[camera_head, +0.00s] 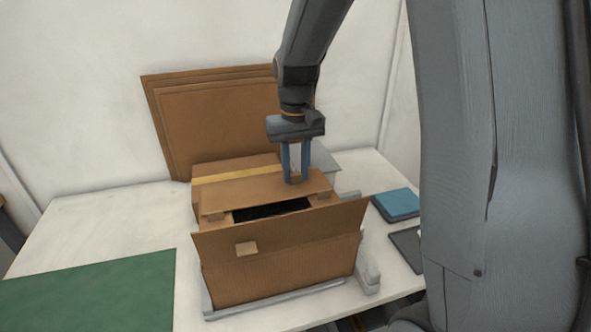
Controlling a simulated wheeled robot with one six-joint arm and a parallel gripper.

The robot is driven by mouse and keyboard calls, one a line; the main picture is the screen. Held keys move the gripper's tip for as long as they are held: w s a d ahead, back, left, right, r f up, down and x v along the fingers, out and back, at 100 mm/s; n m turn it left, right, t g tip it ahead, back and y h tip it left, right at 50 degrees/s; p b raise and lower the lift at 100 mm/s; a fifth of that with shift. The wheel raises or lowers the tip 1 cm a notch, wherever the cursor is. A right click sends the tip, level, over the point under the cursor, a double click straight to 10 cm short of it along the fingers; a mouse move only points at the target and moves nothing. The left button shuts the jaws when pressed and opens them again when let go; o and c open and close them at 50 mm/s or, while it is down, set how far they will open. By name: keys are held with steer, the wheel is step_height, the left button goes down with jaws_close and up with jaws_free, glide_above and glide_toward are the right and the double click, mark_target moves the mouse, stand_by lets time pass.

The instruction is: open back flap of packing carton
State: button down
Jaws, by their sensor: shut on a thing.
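The brown packing carton (280,275) stands on the white table, with a dark opening (270,210) in its top. Its back flap (250,190) lies nearly flat over the rear part of the top. My gripper (294,180) points down from above, its blue fingers shut on a small tab on the back flap. The front flap (310,225) tilts outward toward the camera and has a small tab (246,248). The inside is mostly hidden.
A taped brown box (235,170) sits directly behind the carton, and flat cardboard sheets (215,125) lean on the wall. A grey frame (368,275) borders the carton. A green mat (90,290) lies left, blue pads (398,203) right. The table's left rear is clear.

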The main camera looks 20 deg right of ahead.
steer(key=shift+w+r+p, duration=0.15)
steer(key=shift+p, duration=0.15)
steer(key=shift+w+r+g+p, duration=0.35)
steer(key=shift+g+p, duration=0.55)
steer(key=shift+w+r+g+p, duration=0.25)
steer(key=shift+w+g+p, duration=0.3)
steer(key=shift+g, duration=0.35)
steer(key=w+g, duration=0.2)
steer(key=g, duration=0.1)
steer(key=shift+r, duration=0.15)
steer(key=shift+w+r+g+b, duration=0.1)
steer(key=shift+w+g+b, duration=0.3)
steer(key=shift+g, duration=0.6)
steer(key=shift+w+r+g+b, duration=0.15)
steer(key=shift+w+g, duration=0.4)
steer(key=shift+g, duration=0.45)
steer(key=c, duration=1.4)
jaws_free()
steer(key=shift+o, duration=0.2)
